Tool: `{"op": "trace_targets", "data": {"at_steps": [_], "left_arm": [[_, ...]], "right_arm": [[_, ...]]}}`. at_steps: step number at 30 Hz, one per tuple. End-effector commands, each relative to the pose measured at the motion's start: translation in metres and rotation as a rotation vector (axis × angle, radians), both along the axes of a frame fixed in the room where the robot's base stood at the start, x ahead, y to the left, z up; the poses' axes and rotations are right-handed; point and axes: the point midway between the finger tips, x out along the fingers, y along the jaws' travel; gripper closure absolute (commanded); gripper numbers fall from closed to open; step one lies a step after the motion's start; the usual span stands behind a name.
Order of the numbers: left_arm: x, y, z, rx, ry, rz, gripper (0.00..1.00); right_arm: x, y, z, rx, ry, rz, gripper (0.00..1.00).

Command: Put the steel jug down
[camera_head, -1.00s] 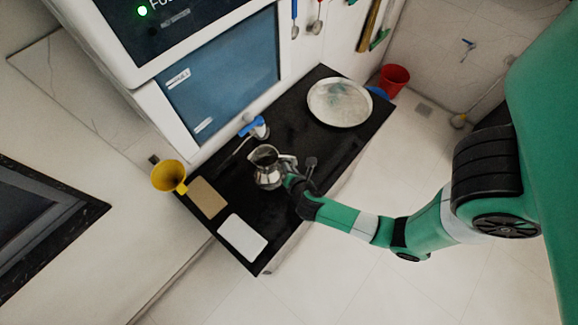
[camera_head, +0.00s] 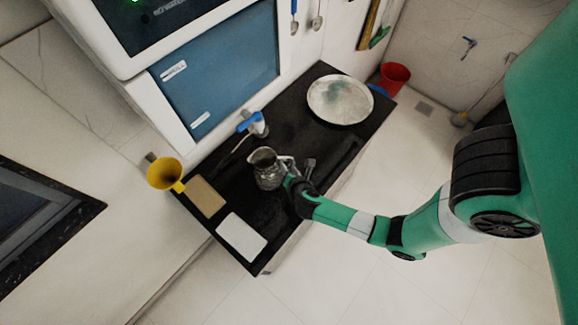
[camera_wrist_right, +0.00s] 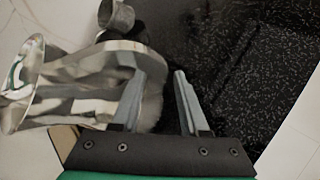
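The steel jug (camera_head: 266,170) is shiny, with its mouth facing up, and is at the middle of the black counter (camera_head: 297,128) in the head view. It looks upright; its base seems to be on the counter. In the right wrist view the jug (camera_wrist_right: 72,88) fills the left side, its curved handle reaching toward the fingers. My right gripper (camera_wrist_right: 160,80) is at the handle side of the jug, its two fingers apart. The left finger overlaps the handle, and a gap shows before the right finger. In the head view the right gripper (camera_head: 291,182) is small and dark. My left gripper is out of view.
A tap with a blue handle (camera_head: 250,122) stands behind the jug. A round steel plate (camera_head: 340,99) lies at the counter's far right. A brown board (camera_head: 206,197), a white board (camera_head: 241,237) and a yellow vessel (camera_head: 163,174) are at the left. A red bucket (camera_head: 395,77) stands beyond the counter.

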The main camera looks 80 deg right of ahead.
Motion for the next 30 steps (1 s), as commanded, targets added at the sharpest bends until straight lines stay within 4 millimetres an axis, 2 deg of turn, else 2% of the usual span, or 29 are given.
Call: {"op": "trace_targets", "data": {"at_steps": [7,11,24,30], "left_arm": [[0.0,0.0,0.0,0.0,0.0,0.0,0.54],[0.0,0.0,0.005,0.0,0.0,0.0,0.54],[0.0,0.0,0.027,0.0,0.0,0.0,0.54],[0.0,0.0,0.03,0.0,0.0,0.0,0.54]], "right_arm": [[0.0,0.0,0.001,0.0,-0.001,0.001,0.55],[-0.001,0.004,0.007,0.0,0.0,0.003,0.55],[-0.037,0.07,0.067,-0.001,-0.001,0.008,0.55],[-0.046,0.081,0.077,0.0,-0.001,0.001,0.55]]}}
